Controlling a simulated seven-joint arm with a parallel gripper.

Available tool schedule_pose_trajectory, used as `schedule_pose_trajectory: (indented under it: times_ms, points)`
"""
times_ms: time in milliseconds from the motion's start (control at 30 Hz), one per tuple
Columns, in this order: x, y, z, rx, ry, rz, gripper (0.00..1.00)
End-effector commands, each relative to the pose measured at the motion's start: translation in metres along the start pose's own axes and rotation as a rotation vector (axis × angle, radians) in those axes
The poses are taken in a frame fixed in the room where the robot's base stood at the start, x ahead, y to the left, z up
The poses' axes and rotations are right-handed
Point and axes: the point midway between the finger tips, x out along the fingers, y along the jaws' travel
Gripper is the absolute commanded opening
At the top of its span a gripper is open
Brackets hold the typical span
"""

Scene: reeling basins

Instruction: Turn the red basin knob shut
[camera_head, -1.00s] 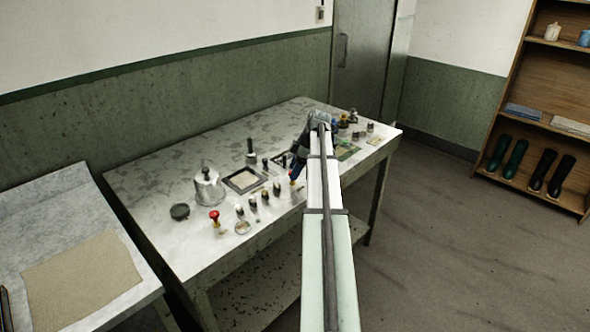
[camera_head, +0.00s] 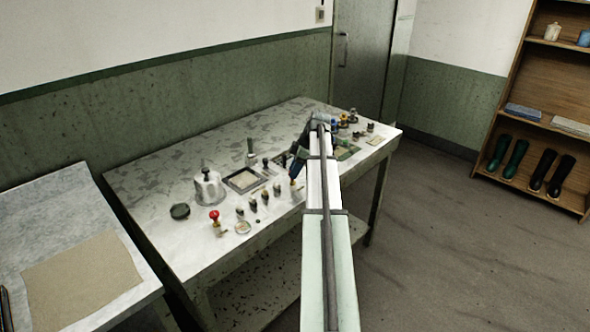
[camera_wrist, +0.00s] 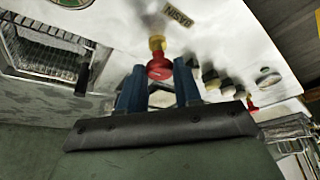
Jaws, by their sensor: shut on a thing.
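The red knob (camera_wrist: 160,70) sits on a yellow brass-coloured fitting (camera_wrist: 157,43) in the wrist view. My gripper (camera_wrist: 158,67) has its two blue fingers on either side of this knob and is shut on it. The exact contact is hard to see. In the head view my arm hides this knob and most of the gripper. A dark-framed basin with wire mesh (camera_wrist: 40,50) lies left of the gripper in the wrist view.
Another red-topped fitting (camera_head: 214,215) stands at the table's front left. Several small dark-and-pale fittings (camera_head: 253,204) stand between it and my arm. A pale domed vessel (camera_head: 208,188) and a framed basin (camera_head: 243,180) stand behind. The table's back left is clear.

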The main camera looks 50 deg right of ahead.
Motion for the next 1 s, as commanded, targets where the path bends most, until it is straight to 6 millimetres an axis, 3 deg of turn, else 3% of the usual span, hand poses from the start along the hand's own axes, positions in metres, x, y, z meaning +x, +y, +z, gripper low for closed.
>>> schedule_pose_trajectory:
  times_ms: [367, 1000]
  points:
    - [0.0001, -0.0023, -0.0002, 0.09, 0.0, 0.038, 0.03]
    - [0.0012, -0.0073, -0.0027, 0.616, 0.0, 0.258, 0.03]
